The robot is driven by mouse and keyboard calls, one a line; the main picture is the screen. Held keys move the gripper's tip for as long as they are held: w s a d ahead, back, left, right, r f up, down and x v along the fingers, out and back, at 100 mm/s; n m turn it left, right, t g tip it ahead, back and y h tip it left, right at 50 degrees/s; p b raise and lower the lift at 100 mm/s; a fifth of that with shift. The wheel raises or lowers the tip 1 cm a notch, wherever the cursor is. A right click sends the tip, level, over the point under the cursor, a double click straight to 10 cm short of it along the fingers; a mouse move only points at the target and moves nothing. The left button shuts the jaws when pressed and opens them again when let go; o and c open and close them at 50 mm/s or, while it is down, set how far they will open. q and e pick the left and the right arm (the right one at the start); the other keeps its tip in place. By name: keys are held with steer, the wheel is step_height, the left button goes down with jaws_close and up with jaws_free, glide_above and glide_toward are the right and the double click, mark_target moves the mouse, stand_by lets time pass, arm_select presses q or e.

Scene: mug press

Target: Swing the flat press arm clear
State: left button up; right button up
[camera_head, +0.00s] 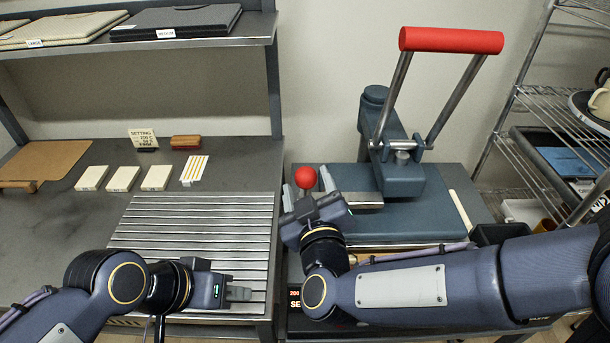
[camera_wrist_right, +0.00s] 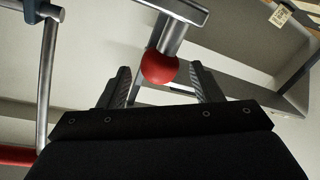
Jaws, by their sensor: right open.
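The flat press (camera_head: 400,180) is a blue-grey machine with a long red handle (camera_head: 450,40) raised on two metal rods. A red ball knob (camera_head: 305,178) stands at its left front, beside a metal bar (camera_head: 355,200). My right gripper (camera_head: 308,192) is open at the knob. In the right wrist view, the knob (camera_wrist_right: 160,67) shows between the two spread fingers (camera_wrist_right: 158,80), with gaps on both sides. My left gripper (camera_head: 238,293) is low over the slatted rack's front; whether its fingers are open is unclear.
A slatted metal rack (camera_head: 190,230) lies left of the press. White blocks (camera_head: 124,178), a striped block (camera_head: 194,170), a brown block (camera_head: 185,142) and a setting card (camera_head: 143,138) are behind it. A wire shelf (camera_head: 545,120) stands at the right.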

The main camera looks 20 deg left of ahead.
steer(key=shift+x, duration=1.45)
jaws_close()
steer(key=shift+d, duration=0.1)
